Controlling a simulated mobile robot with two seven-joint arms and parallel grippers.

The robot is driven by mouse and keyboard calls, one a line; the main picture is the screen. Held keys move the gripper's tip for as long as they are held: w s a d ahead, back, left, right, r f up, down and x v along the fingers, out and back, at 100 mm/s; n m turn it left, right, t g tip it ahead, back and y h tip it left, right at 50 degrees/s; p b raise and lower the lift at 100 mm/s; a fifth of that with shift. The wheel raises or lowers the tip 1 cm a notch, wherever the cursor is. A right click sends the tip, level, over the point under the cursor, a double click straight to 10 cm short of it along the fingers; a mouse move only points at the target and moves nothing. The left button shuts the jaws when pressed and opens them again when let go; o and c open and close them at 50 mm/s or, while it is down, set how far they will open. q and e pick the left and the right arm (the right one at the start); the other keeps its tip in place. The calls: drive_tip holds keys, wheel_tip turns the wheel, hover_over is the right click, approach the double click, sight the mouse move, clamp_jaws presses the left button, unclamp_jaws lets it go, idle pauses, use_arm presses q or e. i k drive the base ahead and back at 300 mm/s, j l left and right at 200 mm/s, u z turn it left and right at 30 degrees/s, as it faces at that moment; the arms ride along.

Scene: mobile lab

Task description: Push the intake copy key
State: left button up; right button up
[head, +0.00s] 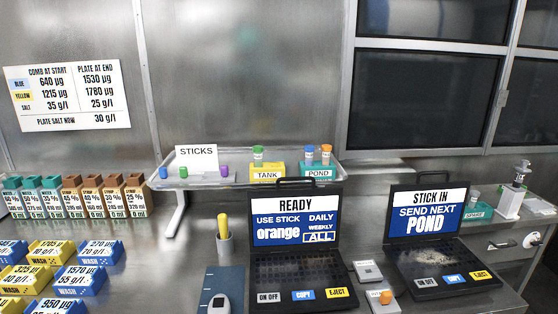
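Two black laptops stand on the steel bench. The left laptop (296,222) reads "READY, USE STICK orange" with DAILY, WEEKLY and a boxed ALL. Its blue COPY key (303,295) sits between a grey ON OFF key (269,298) and a yellow EJECT key (337,293). The right laptop (428,215) reads "STICK IN, SEND NEXT POND". Its blue COPY key (454,279) sits between grey ON OFF (427,283) and yellow EJECT (480,275). No visible label says which laptop is the intake. Neither gripper is in view.
Two small grey blocks lie between the laptops; the front one (384,306) bears an orange piece (386,297). A raised tray (213,181) stands behind. Labelled blocks fill the far left.

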sight(452, 278)
drive_tip(key=z, duration=1.25)
